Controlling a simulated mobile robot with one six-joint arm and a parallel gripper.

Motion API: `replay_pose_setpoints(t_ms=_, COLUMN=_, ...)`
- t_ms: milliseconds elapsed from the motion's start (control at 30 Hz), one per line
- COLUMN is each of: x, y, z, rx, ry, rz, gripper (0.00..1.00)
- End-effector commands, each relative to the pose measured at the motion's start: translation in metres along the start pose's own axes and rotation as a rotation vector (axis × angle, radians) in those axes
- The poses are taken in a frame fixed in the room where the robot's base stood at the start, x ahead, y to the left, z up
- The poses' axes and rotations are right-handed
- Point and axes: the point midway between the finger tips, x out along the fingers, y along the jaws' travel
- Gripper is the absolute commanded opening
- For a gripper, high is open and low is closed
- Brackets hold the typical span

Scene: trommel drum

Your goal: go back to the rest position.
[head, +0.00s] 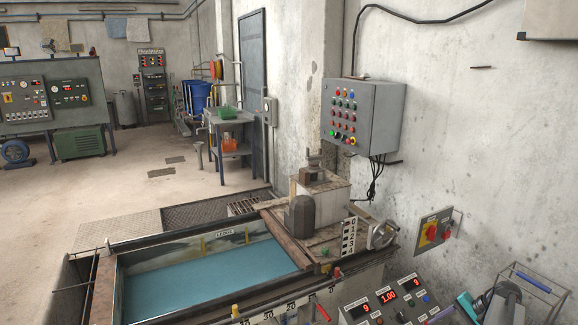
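My gripper does not show in the head view, and I cannot see whether it holds anything. A tank of blue water (205,283) with a rusty metal rim lies at the lower middle. A wooden block housing (325,196) with a dark rounded cover (301,217) stands at its right end. A handwheel (383,234) sits beside a 0-to-4 number scale (349,236).
A control panel (378,303) with red digits stands at the lower right, near a wire rack (535,292). A grey button box (363,115) and a red-and-yellow switch (433,232) hang on the right wall. Open floor (130,185) lies at the left.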

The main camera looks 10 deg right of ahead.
Motion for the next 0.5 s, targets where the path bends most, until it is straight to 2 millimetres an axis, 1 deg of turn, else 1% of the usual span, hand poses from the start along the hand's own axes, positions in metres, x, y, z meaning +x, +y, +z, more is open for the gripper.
replay_pose_setpoints(t_ms=33, x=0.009, y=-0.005, z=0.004, rx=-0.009, ry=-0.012, rz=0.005, gripper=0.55)
replay_pose_setpoints(t_ms=167, x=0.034, y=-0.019, z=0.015, rx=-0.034, ry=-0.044, rz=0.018, gripper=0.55)
replay_pose_setpoints(t_ms=267, x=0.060, y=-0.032, z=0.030, rx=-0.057, ry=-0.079, rz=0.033, gripper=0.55)
replay_pose_setpoints(t_ms=367, x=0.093, y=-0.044, z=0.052, rx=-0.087, ry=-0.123, rz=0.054, gripper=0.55)
replay_pose_setpoints(t_ms=500, x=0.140, y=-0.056, z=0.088, rx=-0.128, ry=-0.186, rz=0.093, gripper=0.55)
